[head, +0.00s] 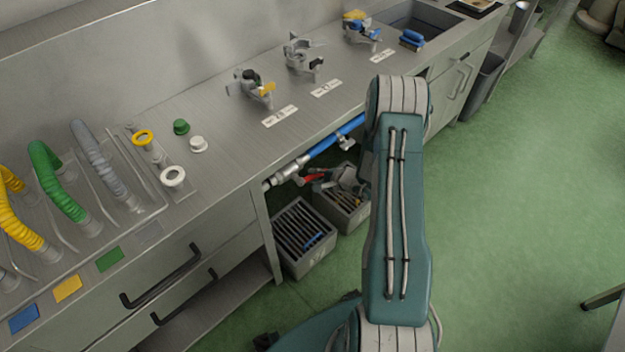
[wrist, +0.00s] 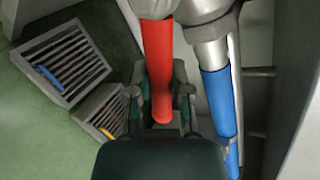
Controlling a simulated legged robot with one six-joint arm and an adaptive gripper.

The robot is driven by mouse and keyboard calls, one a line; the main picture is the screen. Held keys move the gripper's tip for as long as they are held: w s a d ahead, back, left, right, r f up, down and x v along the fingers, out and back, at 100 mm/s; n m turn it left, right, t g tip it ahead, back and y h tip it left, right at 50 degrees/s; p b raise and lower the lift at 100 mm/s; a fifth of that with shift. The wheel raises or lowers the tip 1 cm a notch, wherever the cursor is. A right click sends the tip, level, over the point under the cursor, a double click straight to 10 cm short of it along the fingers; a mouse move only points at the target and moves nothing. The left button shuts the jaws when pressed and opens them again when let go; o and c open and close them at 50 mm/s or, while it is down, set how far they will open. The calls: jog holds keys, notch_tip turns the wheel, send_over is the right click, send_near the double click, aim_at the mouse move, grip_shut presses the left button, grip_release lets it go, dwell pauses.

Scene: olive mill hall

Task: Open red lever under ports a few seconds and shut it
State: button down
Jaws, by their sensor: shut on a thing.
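The red lever (head: 314,177) sits on the pipe under the counter, below the ports. In the wrist view the red lever (wrist: 158,65) comes down from the top, its rounded end between my fingers. My gripper (wrist: 161,98) is shut on it near that end. In the head view my gripper (head: 345,178) is under the counter edge, partly hidden by my arm. The pipe has a bare metal part (head: 285,174) and a blue part (head: 335,137). The blue part also shows in the wrist view (wrist: 219,102), right of the lever. Two ports (head: 143,138) (head: 172,177) are on the counter above.
Two grey slatted crates (head: 303,262) (head: 340,213) stand on the floor below the pipe. Yellow, green and grey hoses (head: 52,178) lie at the left of the counter. Drawers with dark handles (head: 160,275) are at the lower left.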

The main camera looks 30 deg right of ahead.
jog(key=shift+d+r+n+h, duration=0.15)
jog(key=shift+r+n+h, duration=0.45)
jog(key=shift+n, duration=0.1)
jog(key=shift+r, duration=0.1)
jog(key=c, duration=0.5)
grip_release()
jog(key=shift+c, duration=0.2)
jog(key=v, duration=1.2)
